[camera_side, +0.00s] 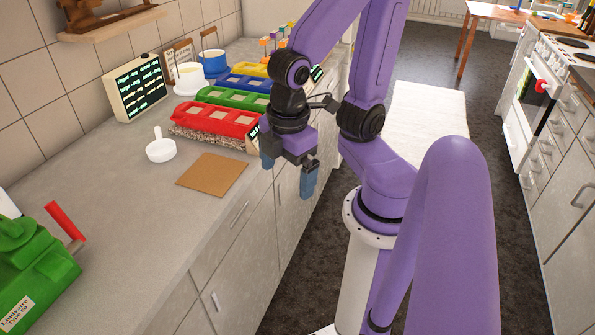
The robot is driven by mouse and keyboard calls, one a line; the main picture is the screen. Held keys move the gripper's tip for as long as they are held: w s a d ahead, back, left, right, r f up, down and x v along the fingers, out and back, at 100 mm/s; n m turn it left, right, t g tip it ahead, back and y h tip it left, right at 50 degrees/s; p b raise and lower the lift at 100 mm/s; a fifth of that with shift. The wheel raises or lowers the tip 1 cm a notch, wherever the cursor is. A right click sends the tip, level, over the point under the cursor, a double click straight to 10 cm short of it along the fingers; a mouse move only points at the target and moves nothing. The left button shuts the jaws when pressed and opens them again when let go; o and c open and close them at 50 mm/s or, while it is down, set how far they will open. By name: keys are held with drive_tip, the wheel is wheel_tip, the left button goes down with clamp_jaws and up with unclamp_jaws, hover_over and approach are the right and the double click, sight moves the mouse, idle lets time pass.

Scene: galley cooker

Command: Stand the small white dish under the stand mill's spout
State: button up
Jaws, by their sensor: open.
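The small white dish (161,153), with a short upright handle, sits on the grey counter left of the brown square mat. A green machine (32,268) with a red lever and a label stands at the lower left, cut off by the picture edge. It may be the stand mill; I cannot make out its spout. My gripper (288,178) points down with its blue fingers apart and nothing between them. In the picture it is right of the dish and mat, by the counter's front edge.
A brown mat (212,175) lies near the counter's front edge. Red (215,119), green (232,98), blue (246,83) and yellow (254,70) trays stand behind it. A display (139,87) stands by the wall. The counter between dish and green machine is clear.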

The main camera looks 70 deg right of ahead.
drive_tip(key=shift+s+a+r+y, duration=0.1)
drive_tip(key=shift+s+y, duration=0.05)
drive_tip(key=shift+s, duration=0.25)
drive_tip(key=shift+s+a+r+y, duration=0.1)
drive_tip(key=shift+s+y, duration=0.05)
drive_tip(key=shift+s, duration=0.25)
drive_tip(key=shift+c, duration=0.9)
drive_tip(key=shift+s, duration=0.3)
drive_tip(key=c, duration=1)
